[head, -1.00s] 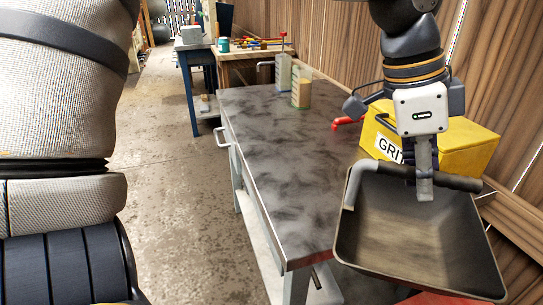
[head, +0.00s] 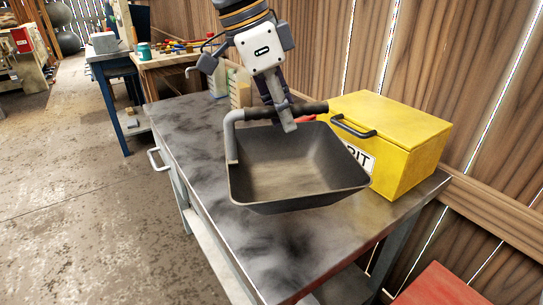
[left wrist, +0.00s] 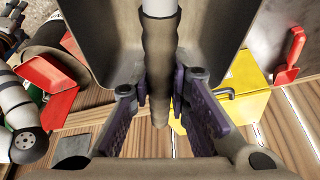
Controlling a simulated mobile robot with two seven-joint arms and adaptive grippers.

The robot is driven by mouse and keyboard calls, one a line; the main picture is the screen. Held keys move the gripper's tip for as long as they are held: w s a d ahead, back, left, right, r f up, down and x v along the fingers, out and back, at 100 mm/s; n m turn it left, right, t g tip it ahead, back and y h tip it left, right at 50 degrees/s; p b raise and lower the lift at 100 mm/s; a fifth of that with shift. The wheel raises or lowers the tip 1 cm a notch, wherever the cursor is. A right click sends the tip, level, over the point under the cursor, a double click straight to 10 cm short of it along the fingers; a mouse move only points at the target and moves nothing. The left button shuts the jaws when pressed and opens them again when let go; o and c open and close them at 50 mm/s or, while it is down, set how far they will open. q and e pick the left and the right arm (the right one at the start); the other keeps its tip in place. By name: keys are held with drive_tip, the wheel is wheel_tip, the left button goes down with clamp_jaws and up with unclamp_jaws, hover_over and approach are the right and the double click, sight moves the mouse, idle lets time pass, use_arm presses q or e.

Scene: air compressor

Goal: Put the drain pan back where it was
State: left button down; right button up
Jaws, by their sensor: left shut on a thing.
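The drain pan (head: 290,168) is a dark grey, square, open tray with a bar handle (head: 234,140) along its back edge. It is roughly level over the workbench top (head: 190,150); whether its underside touches the bench I cannot tell. My left gripper (head: 287,122) comes down from above and is shut on the handle. In the left wrist view the handle (left wrist: 160,70) runs between the fingers (left wrist: 160,100), with the pan's grey walls (left wrist: 105,35) around it.
A yellow grit box (head: 400,140) stands on the bench just right of the pan. A bottle and a tan container (head: 240,88) stand behind my gripper. The bench's front left is bare. A plank wall (head: 460,80) runs along the right; a red surface (head: 440,288) is at lower right.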

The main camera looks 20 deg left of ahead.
use_arm(q)
drive_tip(key=w+a+f, duration=0.1)
drive_tip(key=f, duration=0.1)
drive_tip(key=w+f, duration=0.1)
drive_tip(key=f, duration=0.1)
drive_tip(key=w+a+f, duration=0.1)
drive_tip(key=w+f, duration=0.1)
drive_tip(key=shift+a, duration=0.3)
drive_tip(key=f, duration=0.3)
drive_tip(key=shift+w+a+f+b, duration=0.2)
drive_tip(key=shift+w+f+b, duration=0.05)
drive_tip(key=shift+w+b, duration=0.05)
drive_tip(key=c, duration=1.5)
unclamp_jaws()
drive_tip(key=shift+f, duration=0.2)
drive_tip(key=v, duration=1.2)
drive_tip(key=shift+r, duration=0.2)
